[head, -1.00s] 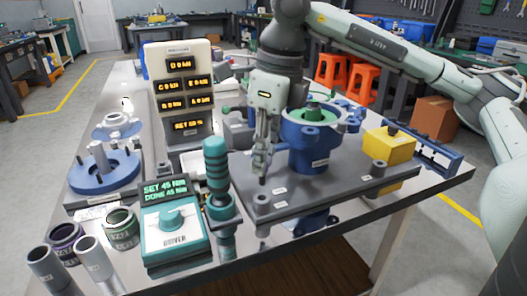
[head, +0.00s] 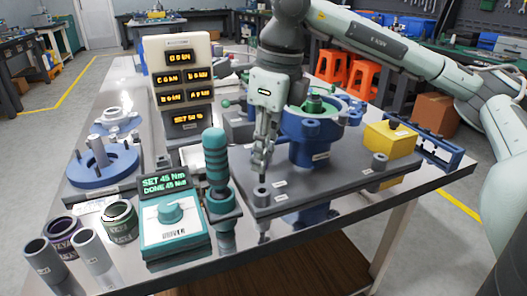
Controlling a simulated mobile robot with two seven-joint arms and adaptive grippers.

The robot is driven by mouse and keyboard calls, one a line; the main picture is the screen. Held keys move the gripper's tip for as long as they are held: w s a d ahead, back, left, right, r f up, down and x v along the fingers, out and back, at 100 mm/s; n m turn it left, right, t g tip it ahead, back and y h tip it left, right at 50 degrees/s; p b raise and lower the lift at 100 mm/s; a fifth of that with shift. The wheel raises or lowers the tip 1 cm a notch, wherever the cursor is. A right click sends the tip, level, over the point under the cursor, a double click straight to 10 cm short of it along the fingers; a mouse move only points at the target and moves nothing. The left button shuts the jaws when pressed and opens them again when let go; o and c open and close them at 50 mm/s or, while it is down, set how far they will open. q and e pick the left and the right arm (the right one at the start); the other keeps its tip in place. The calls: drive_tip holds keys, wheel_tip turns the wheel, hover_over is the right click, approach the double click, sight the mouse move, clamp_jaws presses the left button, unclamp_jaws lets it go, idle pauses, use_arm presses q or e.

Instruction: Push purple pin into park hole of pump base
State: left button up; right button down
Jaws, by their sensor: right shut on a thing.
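The pump base is a dark grey plate (head: 325,191) carrying a blue round housing (head: 312,145) with a green part inside. A short grey boss with a hole (head: 262,193) stands at its front left corner. My right gripper (head: 262,168) points down just above this boss, shut on a small dark pin-like piece. Its purple colour is not clear here. The piece is mostly hidden by the fingers, and its lower end is at the boss; I cannot tell how deep it sits. My left gripper is not in view.
A teal driver (head: 217,160) stands upright close left of the boss, beside its control box (head: 172,215). A display panel (head: 182,80) stands behind. Tubes and cups (head: 119,221) stand front left. A yellow block (head: 391,142) is at the right.

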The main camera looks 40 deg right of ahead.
sight(263, 176)
drive_tip(key=shift+f+b, duration=0.55)
drive_tip(key=shift+f, duration=0.2)
drive_tip(key=shift+f, duration=0.2)
drive_tip(key=shift+f+b, duration=0.5)
drive_tip(key=shift+b, duration=0.2)
drive_tip(key=shift+f+b, duration=0.95)
idle(0.6)
drive_tip(key=c, duration=1.3)
unclamp_jaws()
drive_tip(key=shift+c, duration=0.2)
drive_tip(key=shift+r, duration=0.1)
wheel_tip(263, 176, up, 9)
drive_tip(key=p, duration=0.7)
